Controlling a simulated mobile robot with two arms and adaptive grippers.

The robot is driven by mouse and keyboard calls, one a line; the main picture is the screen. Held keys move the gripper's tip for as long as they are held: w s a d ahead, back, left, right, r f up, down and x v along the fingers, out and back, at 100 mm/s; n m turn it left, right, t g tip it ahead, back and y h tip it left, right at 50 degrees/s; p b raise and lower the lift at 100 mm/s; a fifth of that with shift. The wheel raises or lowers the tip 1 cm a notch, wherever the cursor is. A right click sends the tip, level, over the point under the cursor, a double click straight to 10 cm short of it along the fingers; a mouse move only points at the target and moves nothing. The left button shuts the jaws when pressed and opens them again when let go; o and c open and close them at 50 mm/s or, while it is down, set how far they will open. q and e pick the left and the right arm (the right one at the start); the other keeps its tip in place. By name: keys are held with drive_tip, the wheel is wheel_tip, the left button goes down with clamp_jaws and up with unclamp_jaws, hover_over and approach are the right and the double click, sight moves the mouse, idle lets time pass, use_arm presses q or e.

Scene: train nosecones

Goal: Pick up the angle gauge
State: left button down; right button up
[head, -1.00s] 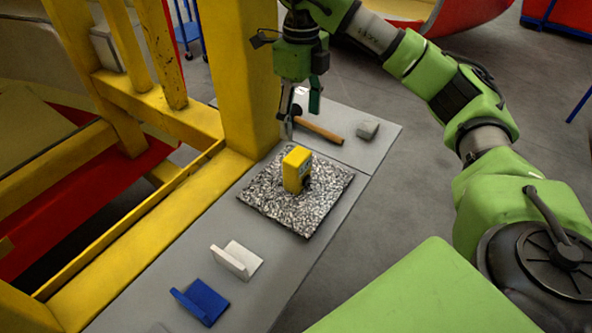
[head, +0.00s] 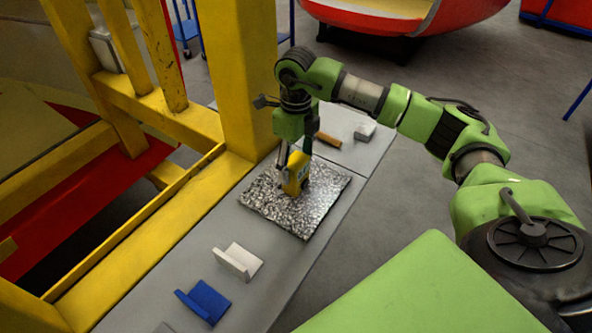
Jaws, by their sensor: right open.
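The angle gauge, which I take to be the yellow block (head: 296,178) with a dark round part on its side, stands upright on a speckled grey mat (head: 270,208). My right gripper (head: 295,160) is open and lowered from above, its fingers at the upper part of the yellow block. One finger shows at the block's left and the other at its right rear. I cannot tell whether either touches it. My left gripper is not in view.
A white angle bracket (head: 240,261) and a blue one (head: 205,300) lie nearer on the grey bench. Behind my gripper are a hammer's wooden handle (head: 328,140) and a small grey block (head: 365,131). A yellow post (head: 242,80) stands close at left.

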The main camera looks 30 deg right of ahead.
drive_tip(key=c, duration=1.4)
drive_tip(key=shift+c, duration=0.6)
drive_tip(key=shift+w+r, duration=0.1)
drive_tip(key=shift+r, duration=0.05)
